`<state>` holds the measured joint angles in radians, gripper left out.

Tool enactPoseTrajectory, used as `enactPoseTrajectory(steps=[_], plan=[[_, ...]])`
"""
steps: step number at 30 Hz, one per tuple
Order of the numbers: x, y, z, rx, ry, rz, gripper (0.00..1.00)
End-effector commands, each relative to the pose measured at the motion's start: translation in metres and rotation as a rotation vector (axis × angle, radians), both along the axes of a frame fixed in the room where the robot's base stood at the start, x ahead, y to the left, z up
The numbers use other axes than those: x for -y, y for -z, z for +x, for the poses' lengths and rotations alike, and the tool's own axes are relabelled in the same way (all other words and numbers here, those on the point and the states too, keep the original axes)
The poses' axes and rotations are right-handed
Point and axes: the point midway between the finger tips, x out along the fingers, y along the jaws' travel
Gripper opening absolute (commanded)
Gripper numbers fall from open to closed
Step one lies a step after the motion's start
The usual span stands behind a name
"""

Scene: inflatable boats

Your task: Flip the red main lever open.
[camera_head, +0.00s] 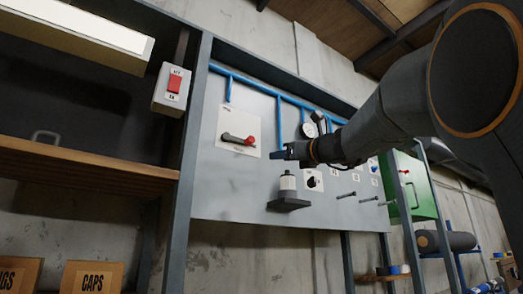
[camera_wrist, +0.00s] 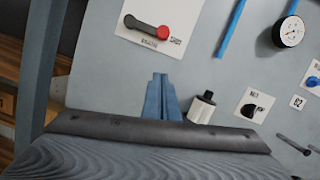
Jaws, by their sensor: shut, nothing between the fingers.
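The main lever (camera_head: 238,139) is a dark grey arm with a red knob on a white plate (camera_head: 226,119) on the grey panel. It lies nearly level, knob end to the right. The lever shows at the top of the wrist view (camera_wrist: 147,27), with small print around it too blurred to read surely. My gripper (camera_head: 276,154) is shut and empty, to the right of the lever and slightly lower. In the wrist view its blue-grey fingertips (camera_wrist: 160,77) are together below the plate, apart from the lever.
A black-and-white bottle (camera_head: 287,185) stands on a small dark shelf (camera_head: 289,205) below my gripper. A gauge (camera_head: 318,117), blue pipes (camera_head: 279,112) and a black knob (camera_head: 312,183) are nearby. A red switch box (camera_head: 173,89) hangs on the left.

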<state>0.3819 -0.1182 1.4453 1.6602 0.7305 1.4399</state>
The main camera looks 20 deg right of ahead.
Motion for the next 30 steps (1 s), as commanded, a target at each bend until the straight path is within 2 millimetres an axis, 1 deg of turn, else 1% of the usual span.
enactPoseTrajectory(steps=[5,18,21,24,30], plan=[[-0.006,-0.004,0.016,-0.002,-0.002,0.0,0.0],[-0.036,-0.026,0.093,-0.002,-0.001,0.0,0.0],[-0.037,-0.042,0.088,0.001,0.001,-0.002,0.0],[-0.04,-0.051,0.087,0.0,0.001,-0.001,0.0],[-0.042,-0.061,0.087,0.0,0.002,-0.002,0.0]])
